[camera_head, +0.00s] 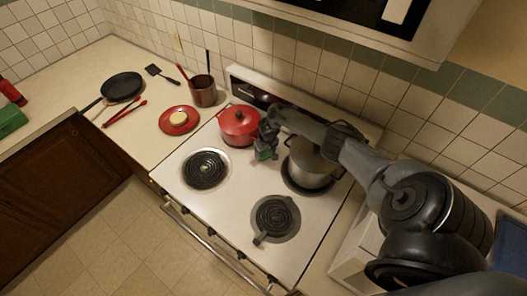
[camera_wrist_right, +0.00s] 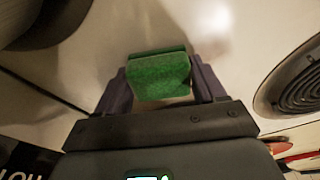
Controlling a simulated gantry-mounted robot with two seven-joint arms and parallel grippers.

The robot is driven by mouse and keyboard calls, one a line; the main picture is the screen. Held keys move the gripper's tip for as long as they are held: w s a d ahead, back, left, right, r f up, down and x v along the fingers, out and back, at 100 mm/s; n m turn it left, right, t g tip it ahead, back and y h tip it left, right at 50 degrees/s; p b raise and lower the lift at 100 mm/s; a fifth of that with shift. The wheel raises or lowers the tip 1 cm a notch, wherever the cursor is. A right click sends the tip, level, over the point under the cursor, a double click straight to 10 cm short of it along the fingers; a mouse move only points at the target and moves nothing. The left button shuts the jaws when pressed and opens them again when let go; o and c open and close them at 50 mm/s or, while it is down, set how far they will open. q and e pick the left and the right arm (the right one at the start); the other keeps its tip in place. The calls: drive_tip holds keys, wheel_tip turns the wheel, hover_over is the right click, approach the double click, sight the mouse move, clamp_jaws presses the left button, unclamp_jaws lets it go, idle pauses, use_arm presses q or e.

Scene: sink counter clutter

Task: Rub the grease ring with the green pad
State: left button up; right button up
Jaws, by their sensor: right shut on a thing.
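The green pad (camera_wrist_right: 158,78) sits between the two fingers of my right gripper (camera_wrist_right: 161,88) in the right wrist view. The gripper is shut on it. In the head view my right gripper (camera_head: 265,150) points down over the middle of the white stove top (camera_head: 232,188), between the red pot and the steel pot. A small bit of the pad's green shows there. I cannot tell whether the pad touches the stove top. I cannot make out a distinct grease ring; my gripper and arm hide part of the surface. My left gripper is out of view.
A red pot (camera_head: 239,127) and a steel pot (camera_head: 312,166) stand on the rear burners. The front-left burner (camera_head: 205,169) is bare; the front-right burner (camera_head: 275,217) has a dark handle-like shape on it.

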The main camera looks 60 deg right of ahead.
drive_tip(key=r+p, duration=0.3)
drive_tip(key=r, duration=0.1)
drive_tip(key=shift+w, duration=0.25)
drive_tip(key=shift+r, duration=0.65)
drive_tip(key=shift+r, duration=1.5)
drive_tip(key=shift+m, duration=0.3)
